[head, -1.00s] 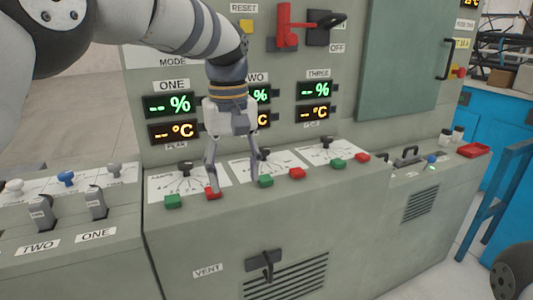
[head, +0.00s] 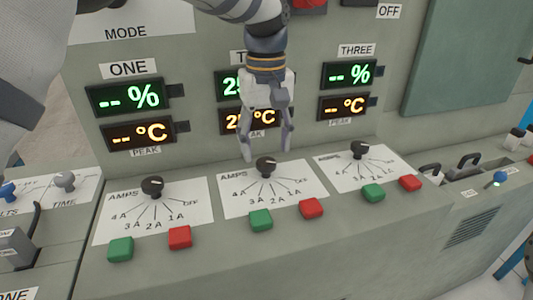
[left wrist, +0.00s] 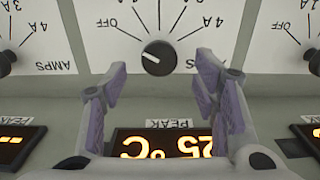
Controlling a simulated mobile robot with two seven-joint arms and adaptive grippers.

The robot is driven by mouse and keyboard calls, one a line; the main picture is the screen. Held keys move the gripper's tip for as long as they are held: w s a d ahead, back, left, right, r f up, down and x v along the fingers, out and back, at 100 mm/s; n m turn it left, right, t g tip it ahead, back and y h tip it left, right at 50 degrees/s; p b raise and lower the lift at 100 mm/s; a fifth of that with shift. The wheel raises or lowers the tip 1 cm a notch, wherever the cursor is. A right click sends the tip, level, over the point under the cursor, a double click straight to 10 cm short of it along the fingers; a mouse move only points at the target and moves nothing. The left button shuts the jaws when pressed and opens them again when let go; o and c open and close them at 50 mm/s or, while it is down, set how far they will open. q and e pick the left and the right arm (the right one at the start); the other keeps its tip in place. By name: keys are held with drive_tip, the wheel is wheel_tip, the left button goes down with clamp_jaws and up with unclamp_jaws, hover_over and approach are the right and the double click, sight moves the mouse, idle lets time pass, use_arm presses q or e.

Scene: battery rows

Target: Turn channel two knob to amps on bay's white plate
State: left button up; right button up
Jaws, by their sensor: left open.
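The channel two knob (head: 266,167) is black and round, on a white plate (head: 233,203) marked AMPS, 4A, 3A, 2A, 1A and OFF. It also shows in the left wrist view (left wrist: 159,57), upside down, with its white mark pointing roughly toward OFF. The AMPS word of this plate is mostly hidden by a finger there. My left gripper (head: 267,155) is open and empty, just behind and above the knob. In the left wrist view its fingertips (left wrist: 160,68) stand on either side of the knob, and I see no contact.
Channel one's knob (head: 152,187) and channel three's knob (head: 359,149) stand on either side. Green (head: 260,220) and red (head: 311,208) buttons sit in front of channel two's plate. Channel two's displays (head: 229,86) are partly hidden by my gripper.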

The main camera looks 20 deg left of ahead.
sight(266, 161)
use_arm(q)
drive_tip(key=shift+f, duration=1.75)
use_arm(e)
drive_tip(key=shift+w, duration=0.1)
use_arm(q)
drive_tip(key=c, duration=1.2)
drive_tip(key=shift+o, duration=0.2)
